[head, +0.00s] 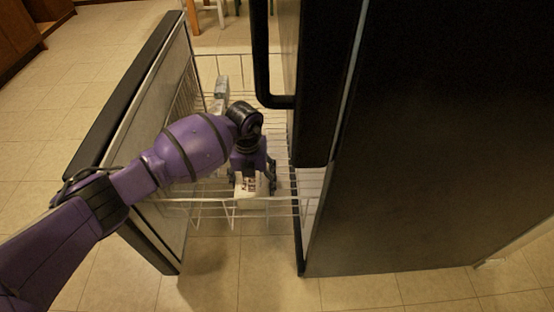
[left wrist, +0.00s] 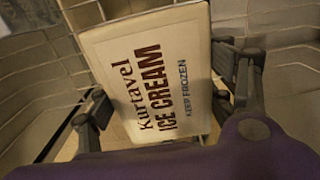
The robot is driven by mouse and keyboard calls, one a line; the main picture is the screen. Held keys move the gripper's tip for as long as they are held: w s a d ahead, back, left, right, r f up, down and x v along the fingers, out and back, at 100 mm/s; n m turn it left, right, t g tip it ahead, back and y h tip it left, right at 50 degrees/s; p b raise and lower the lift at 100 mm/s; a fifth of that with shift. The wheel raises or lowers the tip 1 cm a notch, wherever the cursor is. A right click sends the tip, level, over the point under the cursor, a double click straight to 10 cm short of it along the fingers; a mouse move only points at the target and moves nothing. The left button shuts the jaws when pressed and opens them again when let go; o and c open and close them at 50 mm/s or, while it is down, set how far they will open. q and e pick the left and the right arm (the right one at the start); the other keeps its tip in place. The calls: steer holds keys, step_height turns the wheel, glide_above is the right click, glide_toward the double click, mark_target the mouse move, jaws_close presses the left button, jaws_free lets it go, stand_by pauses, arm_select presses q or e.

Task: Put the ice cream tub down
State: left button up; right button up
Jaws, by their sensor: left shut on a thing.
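The ice cream tub (head: 249,186) is a white box with dark lettering, at the middle of the head view, inside the wire basket of a pulled-out freezer drawer (head: 184,202). In the left wrist view the tub (left wrist: 150,75) fills the middle, its label reading "Kurtavel ICE CREAM KEEP FROZEN". My left gripper (head: 252,178) points down into the basket and is shut on the tub, one finger on each side. I cannot tell whether the tub's underside touches the basket floor. My right gripper is not in view.
A pale grey item (head: 221,88) stands farther back in the basket. The dark refrigerator door (head: 440,140) with a black handle (head: 262,60) rises close to the right. The drawer front is on the left. Tiled floor is open around it.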

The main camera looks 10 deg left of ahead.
arm_select(q)
step_height(320, 180, down, 4)
steer(key=shift+r+b, duration=0.1)
steer(key=shift+b, duration=1.15)
steer(key=shift+r, duration=0.2)
steer(key=shift+f, duration=0.1)
steer(key=o, duration=1.2)
steer(key=shift+f, duration=0.15)
steer(key=o, duration=0.4)
steer(key=shift+o, duration=0.2)
